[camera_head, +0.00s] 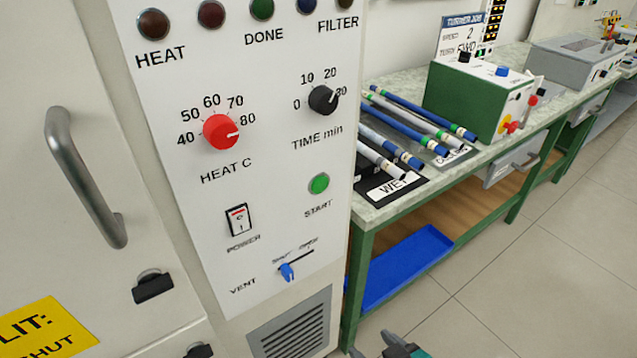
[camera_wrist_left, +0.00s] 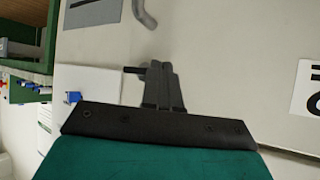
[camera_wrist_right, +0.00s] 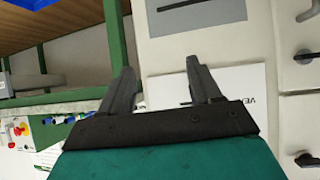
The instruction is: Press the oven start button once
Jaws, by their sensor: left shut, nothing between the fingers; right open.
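The green START button (camera_head: 318,184) is on the white oven panel (camera_head: 275,160), right of the POWER rocker switch and above the VENT slider. No gripper is near it in the head view. My right gripper (camera_head: 372,344) shows at the bottom edge of the head view, low in front of the bench and apart from the panel. In the right wrist view its fingers (camera_wrist_right: 160,68) are spread and empty, with part of the white panel beyond. My left gripper (camera_wrist_left: 160,70) shows only in its wrist view, fingers together and empty, before a pale surface.
Close to the button are the POWER switch (camera_head: 238,220), black TIME knob (camera_head: 323,99), red HEAT knob (camera_head: 220,131) and blue VENT slider (camera_head: 287,272). The oven door handle (camera_head: 85,180) sticks out at left. A green-framed bench (camera_head: 400,212) with rods stands at right.

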